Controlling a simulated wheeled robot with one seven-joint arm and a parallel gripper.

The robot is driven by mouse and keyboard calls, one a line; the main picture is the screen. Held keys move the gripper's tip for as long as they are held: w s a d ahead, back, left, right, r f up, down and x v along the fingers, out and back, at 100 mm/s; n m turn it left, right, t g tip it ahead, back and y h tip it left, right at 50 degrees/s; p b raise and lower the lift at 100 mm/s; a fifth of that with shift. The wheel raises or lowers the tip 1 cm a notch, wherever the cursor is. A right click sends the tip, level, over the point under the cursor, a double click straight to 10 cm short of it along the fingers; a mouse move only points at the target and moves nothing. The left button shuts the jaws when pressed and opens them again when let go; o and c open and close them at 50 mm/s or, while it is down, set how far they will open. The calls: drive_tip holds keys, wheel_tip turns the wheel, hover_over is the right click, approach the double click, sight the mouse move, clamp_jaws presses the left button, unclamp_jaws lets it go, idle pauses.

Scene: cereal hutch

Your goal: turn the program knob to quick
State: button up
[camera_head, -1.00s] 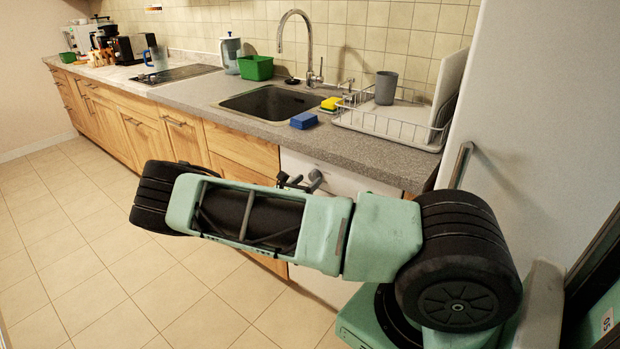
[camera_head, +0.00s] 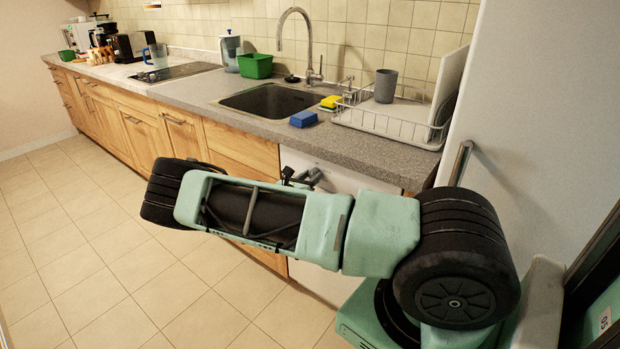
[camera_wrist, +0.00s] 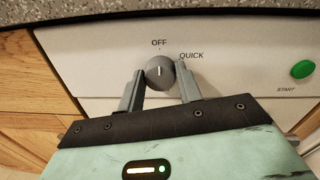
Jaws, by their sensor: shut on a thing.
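The grey round program knob (camera_wrist: 160,70) sits on the white appliance panel (camera_wrist: 100,52) in the wrist view. Its pale pointer mark points up toward the printed OFF label (camera_wrist: 159,43). The QUICK label (camera_wrist: 191,56) is up and to the right of the knob. My gripper (camera_wrist: 161,84) is shut on the knob, with one finger on its left side and one on its right. The knob's lower part is near the fingers. In the head view the knob is hidden behind my arm.
A green START button (camera_wrist: 303,69) is on the panel's right. The worktop edge runs just above the panel. A wooden cabinet front (camera_wrist: 30,85) adjoins on the left. A sink (camera_head: 272,102), a blue sponge (camera_head: 303,119) and a dish rack (camera_head: 395,122) are on the worktop.

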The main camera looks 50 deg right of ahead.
drive_tip(key=m, duration=0.5)
drive_tip(key=shift+m, duration=0.3)
drive_tip(key=m, duration=0.6)
drive_tip(key=shift+s+f+g+h, duration=0.1)
drive_tip(key=shift+f+g+h, duration=0.05)
drive_tip(key=shift+g+h, duration=0.15)
drive_tip(key=shift+m, duration=0.3)
drive_tip(key=o, duration=1)
drive_tip(key=shift+a, duration=0.1)
